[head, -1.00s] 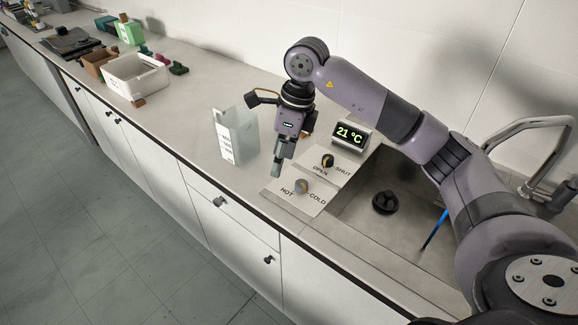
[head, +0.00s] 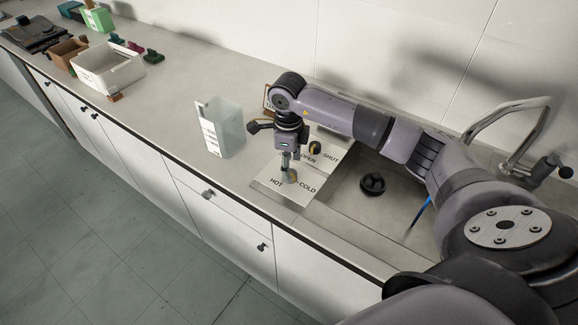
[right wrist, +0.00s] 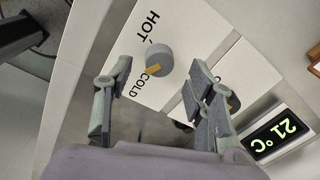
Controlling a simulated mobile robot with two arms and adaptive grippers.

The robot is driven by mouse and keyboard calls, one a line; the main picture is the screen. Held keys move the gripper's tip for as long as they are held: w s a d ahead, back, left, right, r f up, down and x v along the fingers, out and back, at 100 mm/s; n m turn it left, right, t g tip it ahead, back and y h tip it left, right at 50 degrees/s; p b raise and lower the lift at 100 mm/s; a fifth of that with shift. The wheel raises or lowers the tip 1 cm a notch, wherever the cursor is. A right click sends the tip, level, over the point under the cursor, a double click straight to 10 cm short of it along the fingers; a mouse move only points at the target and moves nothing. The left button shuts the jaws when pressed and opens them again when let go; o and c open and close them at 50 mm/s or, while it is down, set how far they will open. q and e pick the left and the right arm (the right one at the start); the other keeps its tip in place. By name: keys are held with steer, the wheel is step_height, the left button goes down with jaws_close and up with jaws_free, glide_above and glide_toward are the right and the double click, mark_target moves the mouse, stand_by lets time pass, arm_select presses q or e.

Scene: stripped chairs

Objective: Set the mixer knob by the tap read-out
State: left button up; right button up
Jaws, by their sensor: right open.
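The mixer knob (right wrist: 159,60) is grey with an orange pointer mark and sits on the white HOT/COLD plate (right wrist: 187,23). In the right wrist view its mark points towards the word COLD. My right gripper (head: 287,170) is open, pointing down at the knob; in the right wrist view its fingers (right wrist: 160,72) are on either side of it. I cannot tell whether they touch it. My left gripper is not in view.
The OPEN/SHUT knob (head: 315,147) stands close behind the mixer plate. The sink (head: 345,205) with a dark drain piece (head: 372,184) and a metal tap (head: 515,110) is to the right. A clear container (head: 222,128) stands to the left; a white bin (head: 107,70) is farther off.

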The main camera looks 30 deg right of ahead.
mark_target(291, 176)
step_height(291, 176, down, 3)
steer(key=shift+f+p, duration=0.15)
steer(key=shift+p, duration=0.2)
steer(key=shift+f, duration=0.2)
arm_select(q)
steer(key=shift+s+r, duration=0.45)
arm_select(e)
steer(key=c, duration=1.2)
